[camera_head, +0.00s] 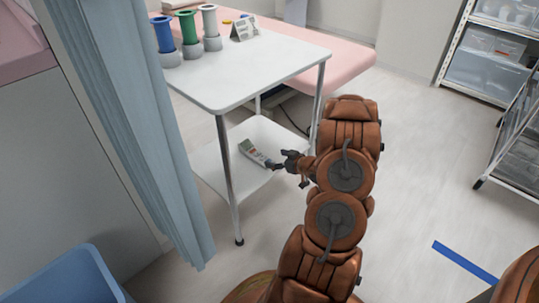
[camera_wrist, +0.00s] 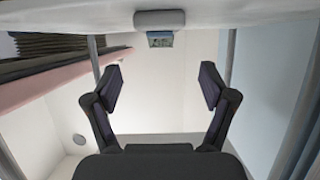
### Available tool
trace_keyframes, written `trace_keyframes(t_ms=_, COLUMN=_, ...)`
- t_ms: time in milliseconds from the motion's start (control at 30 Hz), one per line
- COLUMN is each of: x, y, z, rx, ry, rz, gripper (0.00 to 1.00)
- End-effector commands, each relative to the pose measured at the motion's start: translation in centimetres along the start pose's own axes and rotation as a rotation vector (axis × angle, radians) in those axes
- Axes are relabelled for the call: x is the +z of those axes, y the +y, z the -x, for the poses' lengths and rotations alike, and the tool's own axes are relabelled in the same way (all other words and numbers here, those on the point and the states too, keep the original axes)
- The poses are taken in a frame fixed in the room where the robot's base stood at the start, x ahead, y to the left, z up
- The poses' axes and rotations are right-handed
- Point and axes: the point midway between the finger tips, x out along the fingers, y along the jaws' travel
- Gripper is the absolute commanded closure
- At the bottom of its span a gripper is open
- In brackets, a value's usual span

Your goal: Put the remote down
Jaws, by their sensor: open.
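The remote (camera_head: 254,152) is a pale grey handset with a small screen and dark keys. It lies on the lower shelf (camera_head: 213,166) of the white table. My gripper (camera_head: 280,161) is at the right side of this shelf, close to the remote's near end. In the wrist view the gripper (camera_wrist: 161,86) has its two fingers wide apart with nothing between them. The remote (camera_wrist: 160,19) shows end-on at the top of that view, outside the fingers. The wrist view appears upside down. Whether a finger touches the remote cannot be told.
The table top (camera_head: 235,75) is above the shelf, with blue, green and white stands and a small card. Metal legs (camera_head: 229,175) frame the shelf. A curtain (camera_head: 130,120) hangs left, and a pink bed (camera_head: 335,62) is behind.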

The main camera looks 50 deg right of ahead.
Motion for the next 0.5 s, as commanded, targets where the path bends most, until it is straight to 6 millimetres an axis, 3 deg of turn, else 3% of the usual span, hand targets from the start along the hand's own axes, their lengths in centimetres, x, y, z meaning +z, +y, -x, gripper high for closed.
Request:
trace_keyframes(t_ms=300, x=-0.2, y=0.0, z=0.7, rx=0.008, ry=-0.021, rz=0.01, gripper=0.17)
trace_keyframes(t_ms=500, x=-2.2, y=0.5, z=-0.3, rx=0.08, ry=-0.167, rz=0.085, gripper=0.17)
